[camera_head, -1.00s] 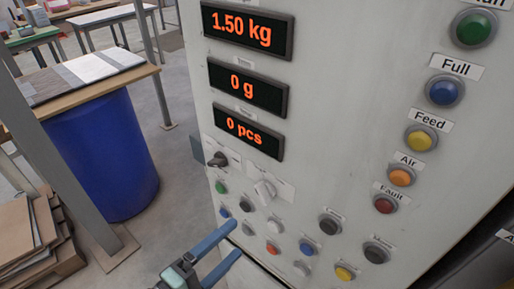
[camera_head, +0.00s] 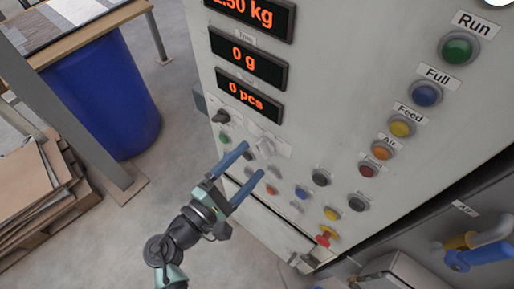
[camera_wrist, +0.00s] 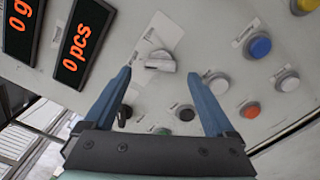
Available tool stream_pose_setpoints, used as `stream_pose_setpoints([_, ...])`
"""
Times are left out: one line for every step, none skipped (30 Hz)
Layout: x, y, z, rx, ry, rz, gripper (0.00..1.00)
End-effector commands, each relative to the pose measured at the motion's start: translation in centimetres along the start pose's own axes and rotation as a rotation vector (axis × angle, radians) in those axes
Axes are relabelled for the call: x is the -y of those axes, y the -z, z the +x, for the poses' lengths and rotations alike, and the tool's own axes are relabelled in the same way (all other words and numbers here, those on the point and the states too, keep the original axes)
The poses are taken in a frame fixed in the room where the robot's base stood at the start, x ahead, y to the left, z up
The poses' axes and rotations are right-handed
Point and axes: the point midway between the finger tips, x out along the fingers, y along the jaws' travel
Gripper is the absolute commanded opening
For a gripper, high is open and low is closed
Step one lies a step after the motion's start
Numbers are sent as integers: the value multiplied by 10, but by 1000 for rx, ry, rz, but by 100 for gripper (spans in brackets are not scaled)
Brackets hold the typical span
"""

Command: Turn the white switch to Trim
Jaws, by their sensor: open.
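The white switch (camera_head: 265,146) is a rotary knob on a pale plate on the grey control panel, below the "0 pcs" display. It also shows in the wrist view (camera_wrist: 160,61), ahead of the fingertips and near the middle of the gap. My gripper (camera_head: 254,160) is open and empty, with its two blue fingers pointing at the panel just below the switch. In the wrist view my gripper (camera_wrist: 170,76) has its fingers apart on either side of the switch's line, not touching it. The lettering on the switch plate is too small to read.
A black rotary switch (camera_head: 221,116) sits left of the white one. A red emergency-type knob (camera_head: 326,236) is lower right. A blue barrel (camera_head: 103,95) and cardboard stack (camera_head: 45,195) stand left.

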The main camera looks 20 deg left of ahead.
Motion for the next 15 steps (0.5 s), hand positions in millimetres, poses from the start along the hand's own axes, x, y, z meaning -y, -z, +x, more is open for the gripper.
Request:
stream_pose_setpoints([-2,-2,9,2,1,0,90])
stream_pose_setpoints([-2,-2,14,2,2,0,90])
stream_pose_setpoints([-1,-1,19,1,1,0,90])
stream_pose_setpoints([-1,-1,23,2,1,0,90])
stream_pose_setpoints([-1,-1,26,2,1,1,90])
stream_pose_setpoints([-1,0,29,1,1,1,90])
stream_pose_setpoints([-1,0,31,0,1,1,90])
stream_pose_setpoints([-1,0,32,-1,1,1,90])
stream_pose_setpoints([0,0,34,0,1,1,90])
stream_pose_setpoints([0,0,35,0,1,1,90])
stream_pose_setpoints([0,0,36,0,1,1,90])
stream_pose_setpoints([0,0,36,0,1,1,90])
stream_pose_setpoints([0,0,36,-1,1,1,90])
stream_pose_setpoints([1,0,36,-1,1,1,90])
stream_pose_setpoints([1,0,36,-1,1,1,90])
